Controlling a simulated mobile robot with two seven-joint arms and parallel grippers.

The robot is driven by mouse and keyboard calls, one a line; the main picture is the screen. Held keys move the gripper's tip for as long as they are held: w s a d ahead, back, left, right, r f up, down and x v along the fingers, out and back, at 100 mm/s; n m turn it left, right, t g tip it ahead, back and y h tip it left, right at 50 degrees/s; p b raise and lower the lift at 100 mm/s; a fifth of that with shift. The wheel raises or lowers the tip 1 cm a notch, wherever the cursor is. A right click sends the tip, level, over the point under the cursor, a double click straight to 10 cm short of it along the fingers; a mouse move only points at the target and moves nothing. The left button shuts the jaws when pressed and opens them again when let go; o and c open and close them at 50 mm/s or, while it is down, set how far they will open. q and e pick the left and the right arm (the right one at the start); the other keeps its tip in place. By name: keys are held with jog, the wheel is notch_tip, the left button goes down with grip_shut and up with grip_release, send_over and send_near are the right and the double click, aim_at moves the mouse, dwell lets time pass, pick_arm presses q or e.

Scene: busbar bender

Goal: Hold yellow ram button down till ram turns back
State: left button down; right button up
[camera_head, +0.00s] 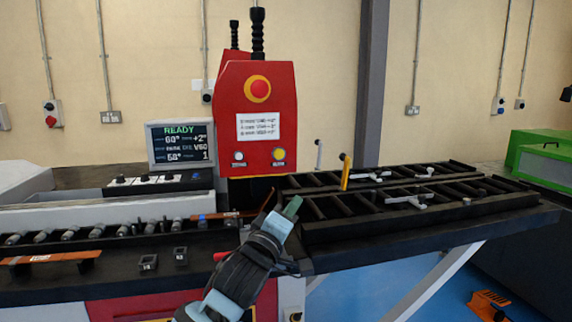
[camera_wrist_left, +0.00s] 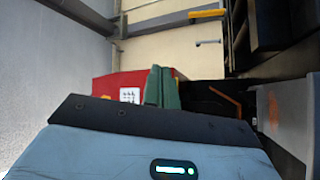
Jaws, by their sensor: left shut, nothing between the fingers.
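The yellow ram button (camera_head: 278,154) is at the lower right of the red bender head (camera_head: 228,120), beside a white button (camera_head: 239,156). My left gripper (camera_head: 292,207) is below and slightly right of the yellow button in the head view, apart from it. Its green fingers are shut and empty. In the left wrist view the shut fingers (camera_wrist_left: 161,88) overlap the red head (camera_wrist_left: 115,82), and the yellow button is not visible there. The ram cannot be made out. My right gripper is not in view.
A red emergency stop (camera_head: 259,88) sits above the buttons. The screen (camera_head: 180,144) reads READY. A black roller table (camera_head: 420,205) with clamps and a yellow upright (camera_head: 346,172) lies to the right. A copper-coloured bar (camera_head: 45,257) lies at the left.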

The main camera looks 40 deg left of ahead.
aim_at(279, 154)
pick_arm(q)
notch_tip(279, 154, up, 8)
jog(key=a+n+t+y, duration=0.1)
jog(key=n, duration=0.1)
jog(key=shift+f+t+b, duration=0.2)
jog(key=shift+t+b, duration=0.1)
jog(key=shift+a, duration=0.1)
jog(key=shift+w+a+b, duration=0.25)
jog(key=shift+w+a, duration=1.15)
jog(key=shift+a, duration=0.25)
jog(key=shift+w+a+b, duration=0.2)
jog(key=shift+w+a, duration=1.2)
jog(key=shift+a, duration=0.2)
